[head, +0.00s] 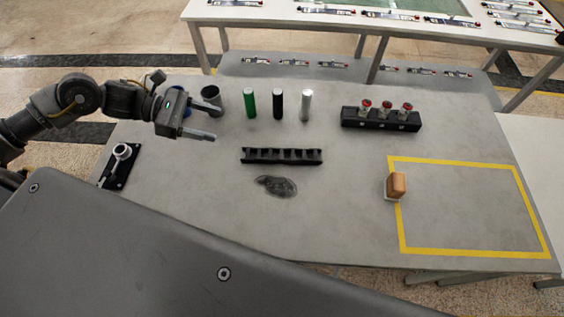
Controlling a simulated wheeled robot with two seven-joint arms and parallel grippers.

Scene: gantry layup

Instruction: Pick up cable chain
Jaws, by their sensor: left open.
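The cable chain (281,156) is most likely the black, ribbed strip lying flat near the middle of the grey table. My left gripper (207,121) is open, above the table's left part, up and to the left of the strip and apart from it. No object shows between its fingers. My right gripper is not in view.
Green (249,103), black (278,104) and silver (306,105) cylinders stand behind the strip. A grey cup (211,98) stands by my left gripper. A black block (380,119) holds red-topped parts. A brown block (396,185) sits on the yellow outline's left edge. A dark patch (275,186) lies in front.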

